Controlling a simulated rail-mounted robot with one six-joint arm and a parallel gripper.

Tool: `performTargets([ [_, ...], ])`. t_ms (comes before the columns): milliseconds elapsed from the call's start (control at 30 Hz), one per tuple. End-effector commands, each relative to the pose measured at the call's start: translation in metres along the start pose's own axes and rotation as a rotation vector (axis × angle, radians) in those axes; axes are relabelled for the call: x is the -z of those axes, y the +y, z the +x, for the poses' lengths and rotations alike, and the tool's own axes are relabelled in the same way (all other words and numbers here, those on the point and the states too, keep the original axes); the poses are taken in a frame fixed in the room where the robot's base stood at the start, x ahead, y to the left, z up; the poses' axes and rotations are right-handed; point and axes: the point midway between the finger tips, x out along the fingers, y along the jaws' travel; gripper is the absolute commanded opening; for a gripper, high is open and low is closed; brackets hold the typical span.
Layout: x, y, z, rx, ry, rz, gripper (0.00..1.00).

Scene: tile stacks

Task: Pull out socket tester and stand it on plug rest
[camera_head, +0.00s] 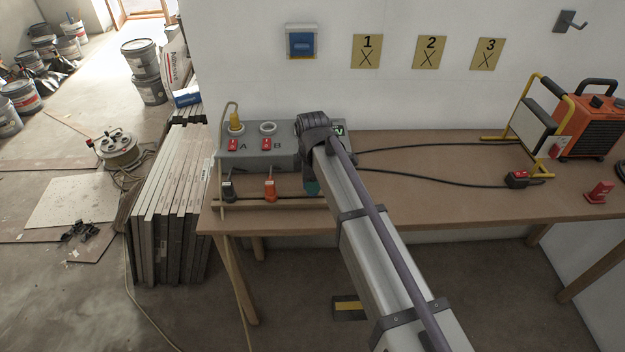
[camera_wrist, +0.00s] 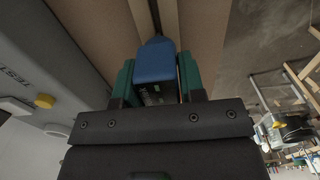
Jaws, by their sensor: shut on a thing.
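My gripper (camera_wrist: 156,68) has teal fingers closed on the two sides of a blue and black tester (camera_wrist: 155,62). In the head view my gripper (camera_head: 312,187) is mostly hidden behind my arm, and the tester cannot be made out there. The plug rest (camera_head: 243,206) is a pair of wooden rails in front of the grey socket box (camera_head: 262,158). A black plug and an orange plug (camera_head: 270,190) stand on it. In the wrist view the rest's rails (camera_wrist: 170,20) pass beyond the tester's blue end. I cannot tell whether the tester touches them.
A yellow plug (camera_head: 236,125) sits in socket A; socket B looks empty. My arm hides the box's right part. Black cables cross the workbench (camera_head: 420,203) towards a work lamp (camera_head: 525,125) and an orange heater (camera_head: 590,122). A red item (camera_head: 600,192) stands at the right.

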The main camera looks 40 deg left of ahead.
Motion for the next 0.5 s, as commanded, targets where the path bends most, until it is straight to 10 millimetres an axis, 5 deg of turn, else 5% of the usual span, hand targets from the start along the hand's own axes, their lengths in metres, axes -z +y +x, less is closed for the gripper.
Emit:
performTargets([
  [500,0.0000,0.0000,0.0115,0.000,0.000,0.000,0.00],
])
